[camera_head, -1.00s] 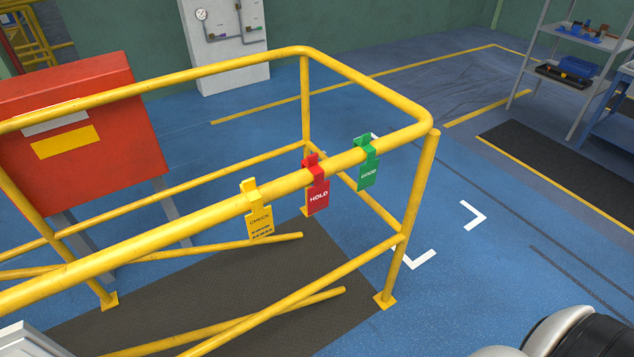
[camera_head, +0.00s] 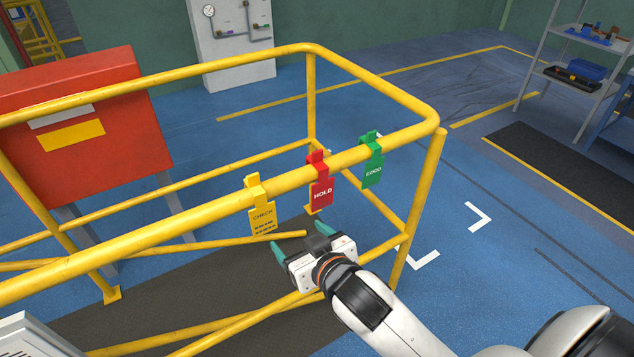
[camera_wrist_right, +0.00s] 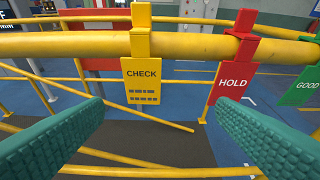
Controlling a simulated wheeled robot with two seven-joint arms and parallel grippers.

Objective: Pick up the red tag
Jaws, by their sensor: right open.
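The red tag (camera_head: 321,190), marked HOLD, hangs clipped on the yellow top rail between a yellow CHECK tag (camera_head: 262,215) and a green GOOD tag (camera_head: 373,168). In the right wrist view the red tag (camera_wrist_right: 231,80) hangs right of centre, and the yellow tag (camera_wrist_right: 142,80) left of it. My right gripper (camera_head: 299,236) is open and empty, in front of the rail and below the red tag, apart from it. Its teal fingers (camera_wrist_right: 158,145) spread wide in the wrist view. My left gripper is not in view.
The yellow railing (camera_head: 180,222) crosses the view, with posts and lower rails near my right gripper. A red box (camera_head: 75,125) stands behind it at left. A shelf rack (camera_head: 575,75) stands at far right.

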